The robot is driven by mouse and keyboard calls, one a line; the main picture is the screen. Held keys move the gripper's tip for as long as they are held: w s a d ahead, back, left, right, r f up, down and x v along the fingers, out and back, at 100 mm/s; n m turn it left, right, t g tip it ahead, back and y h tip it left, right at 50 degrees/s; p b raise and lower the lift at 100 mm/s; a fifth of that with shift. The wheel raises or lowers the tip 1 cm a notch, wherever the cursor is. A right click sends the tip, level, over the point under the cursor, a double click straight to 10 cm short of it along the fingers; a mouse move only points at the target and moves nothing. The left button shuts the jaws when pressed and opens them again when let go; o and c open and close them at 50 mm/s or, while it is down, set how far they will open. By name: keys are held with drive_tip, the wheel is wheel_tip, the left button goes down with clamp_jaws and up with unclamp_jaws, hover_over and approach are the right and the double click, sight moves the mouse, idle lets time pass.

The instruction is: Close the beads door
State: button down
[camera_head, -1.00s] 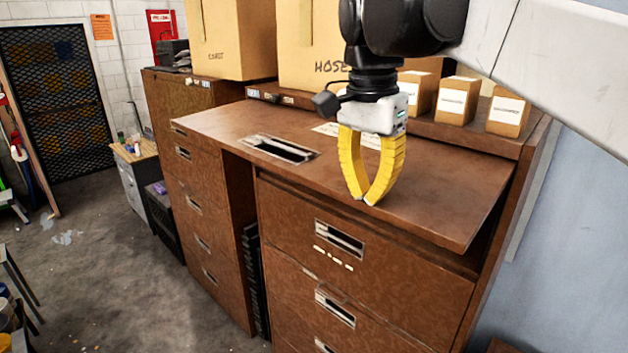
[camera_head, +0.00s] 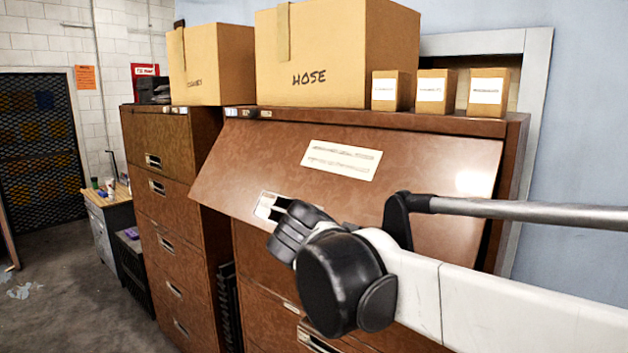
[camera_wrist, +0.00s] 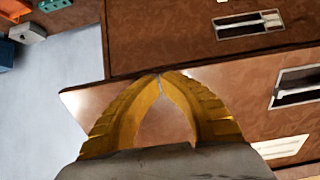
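The beads door is a brown flap (camera_head: 240,165) on the cabinet's top section, tilted outward with its lower edge standing away from the front. It bears a cream label (camera_head: 341,160), too small to read, and a recessed metal handle (camera_head: 268,206). In the wrist view the flap (camera_wrist: 75,100) appears upside down behind my fingers. My gripper (camera_wrist: 160,76) has yellow fingers with their tips together, nothing visible between them, near the flap's lower edge. Contact cannot be told. In the head view my arm hides the gripper and part of the flap.
Large boxes (camera_head: 330,55) and small labelled cartons (camera_head: 431,91) stand on the cabinet top. Drawers with metal handles (camera_wrist: 250,25) lie below the flap. Another brown cabinet (camera_head: 160,205) stands to the left. Open floor (camera_head: 70,320) is at lower left.

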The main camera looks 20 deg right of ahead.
drive_tip(key=w+d+f+t+h+b, duration=0.1)
drive_tip(key=w+d+f+h+b, duration=0.1)
drive_tip(key=d, duration=0.5)
drive_tip(key=w+d+f+t+h+b, duration=0.2)
drive_tip(key=w+d+f+h+b, duration=0.1)
drive_tip(key=w+d+f+b, duration=0.2)
drive_tip(key=shift+w+d+b, duration=1.3)
drive_tip(key=shift+w, duration=0.15)
